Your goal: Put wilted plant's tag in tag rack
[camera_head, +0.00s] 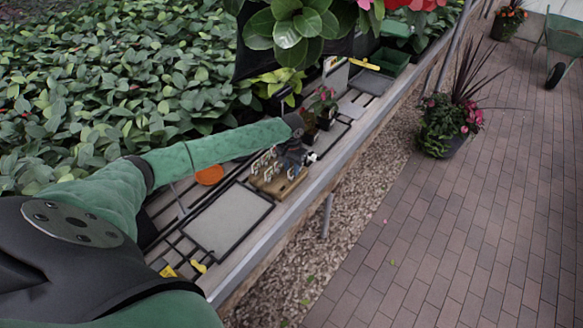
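The tag rack (285,188) is a wooden block on the bench with several pale upright tags in it. My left arm reaches in from the left, and my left gripper (300,157) hangs right above and beside the rack's far end. A small white piece (312,157) shows at the gripper's tip; I cannot tell whether it is held. The fingers are too small and dark to tell open from shut. A small potted plant (322,103) with reddish parts stands just beyond the gripper, partly hidden; I cannot tell whether it is wilted. My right gripper is not in view.
A grey tray (229,222) lies nearer on the bench, with an orange disc (209,175) to its left. Yellow pieces (198,266) lie at the near end. Green containers (389,60) stand farther back. Leafy plants fill the left; the brick floor on the right is mostly clear.

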